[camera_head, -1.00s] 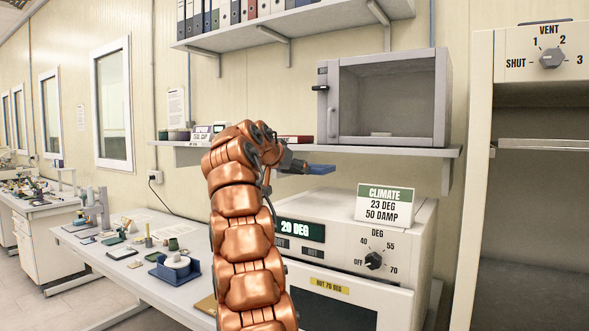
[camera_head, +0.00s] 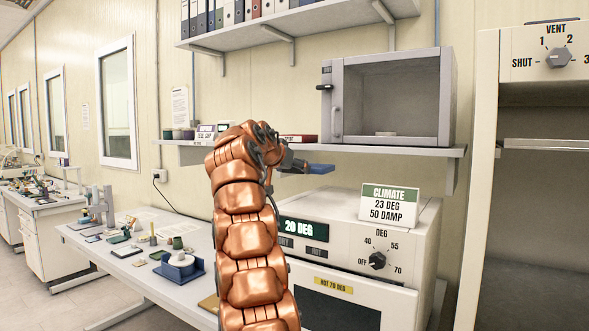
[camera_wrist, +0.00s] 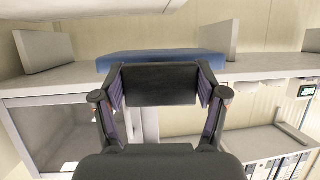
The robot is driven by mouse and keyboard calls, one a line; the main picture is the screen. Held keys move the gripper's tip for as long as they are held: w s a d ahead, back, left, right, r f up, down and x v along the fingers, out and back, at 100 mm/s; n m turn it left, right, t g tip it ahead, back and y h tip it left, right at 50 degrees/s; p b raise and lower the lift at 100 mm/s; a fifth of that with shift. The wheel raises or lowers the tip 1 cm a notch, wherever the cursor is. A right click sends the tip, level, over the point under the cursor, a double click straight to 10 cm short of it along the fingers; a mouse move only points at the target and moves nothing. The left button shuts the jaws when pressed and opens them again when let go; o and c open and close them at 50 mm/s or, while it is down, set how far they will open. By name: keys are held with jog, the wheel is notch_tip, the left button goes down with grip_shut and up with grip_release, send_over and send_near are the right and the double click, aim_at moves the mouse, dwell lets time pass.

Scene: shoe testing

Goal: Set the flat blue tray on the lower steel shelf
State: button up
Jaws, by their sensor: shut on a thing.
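The flat blue tray (camera_head: 321,169) is held level out to the right of my arm in the head view, just below the grey wall shelf (camera_head: 400,150). My gripper (camera_head: 298,165) is shut on its left end. In the wrist view, the tray (camera_wrist: 160,61) lies across beyond the fingers of my gripper (camera_wrist: 160,78). The tall cabinet at the right has one visible steel shelf (camera_head: 545,145), with nothing seen on it. The cabinet's lower part is cut off by the frame, so I cannot tell if another shelf is there.
A grey glass-fronted chamber (camera_head: 388,98) stands on the wall shelf. A cream oven (camera_head: 345,245) with a climate sign (camera_head: 389,205) on top is below the tray. The cabinet's front post (camera_head: 478,180) stands between the tray and the cabinet opening. A cluttered bench (camera_head: 125,262) is at left.

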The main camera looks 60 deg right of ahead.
jog(key=shift+w+n+t, duration=0.3)
jog(key=shift+w+t, duration=0.1)
jog(key=shift+w, duration=0.7)
dwell(1.6)
jog(key=shift+w+p, duration=0.3)
jog(key=shift+p, duration=0.05)
jog(key=shift+w+a, duration=0.1)
jog(key=shift+w, duration=0.05)
